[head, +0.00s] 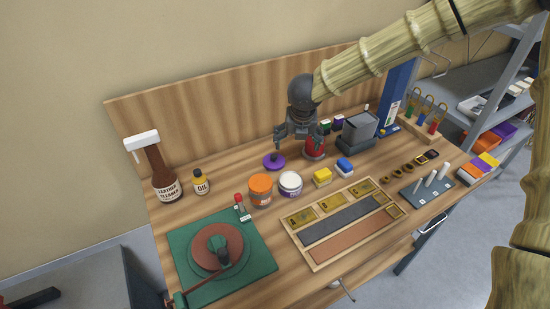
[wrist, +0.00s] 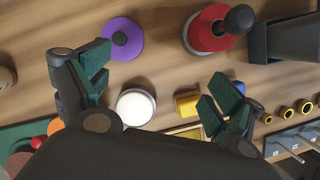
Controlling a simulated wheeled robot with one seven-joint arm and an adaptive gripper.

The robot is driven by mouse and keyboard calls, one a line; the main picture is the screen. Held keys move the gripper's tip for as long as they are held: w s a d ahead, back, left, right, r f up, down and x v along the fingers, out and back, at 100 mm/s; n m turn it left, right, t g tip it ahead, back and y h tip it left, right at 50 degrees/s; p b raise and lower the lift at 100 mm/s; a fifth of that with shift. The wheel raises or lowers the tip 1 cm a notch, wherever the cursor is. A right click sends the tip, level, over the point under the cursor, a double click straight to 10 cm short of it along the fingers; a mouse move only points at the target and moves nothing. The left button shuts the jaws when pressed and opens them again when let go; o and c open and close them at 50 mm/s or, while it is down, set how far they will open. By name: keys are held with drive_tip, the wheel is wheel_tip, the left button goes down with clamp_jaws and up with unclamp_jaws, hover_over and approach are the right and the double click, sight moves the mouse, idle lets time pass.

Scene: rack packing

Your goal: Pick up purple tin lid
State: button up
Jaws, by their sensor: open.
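The purple tin lid (head: 274,162) is a flat purple disc with a dark knob on top. It lies on the wooden workbench towards the back, left of a red tin (head: 314,148). In the wrist view the lid (wrist: 123,40) is at the upper left, just beyond the tip of the left finger. My gripper (head: 296,143) is open and empty, above the bench near the lid and the red tin. In the wrist view its green-padded fingers (wrist: 155,88) are spread wide, with a white-lidded jar (wrist: 135,106) showing between them.
An orange-lidded tin (head: 260,188), the white-lidded jar (head: 290,184) and yellow and blue blocks (head: 322,177) stand in front of the lid. A dark grey box (head: 357,132) is to the right. A wooden backboard (head: 200,108) rises behind. Bare bench lies left of the lid.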

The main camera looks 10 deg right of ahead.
sight(275, 158)
drive_tip(key=shift+w+a+f+n+t+y+p, duration=0.15)
drive_tip(key=shift+w+a+f+n+p, duration=0.15)
drive_tip(key=shift+a+f+n, duration=0.45)
drive_tip(key=shift+w+a+f+n+t+y+p, duration=0.1)
drive_tip(key=shift+w+a+f+n+p, duration=0.2)
drive_tip(key=shift+a+f, duration=0.85)
drive_tip(key=shift+w+a+f+n+t+y+p, duration=0.2)
drive_tip(key=shift+a+f+n, duration=0.45)
drive_tip(key=shift+a, duration=0.45)
drive_tip(key=shift+p+x, duration=1.45)
drive_tip(key=shift+x, duration=1.3)
drive_tip(key=shift+w, duration=0.1)
drive_tip(key=shift+r, duration=0.1)
drive_tip(key=c, duration=0.9)
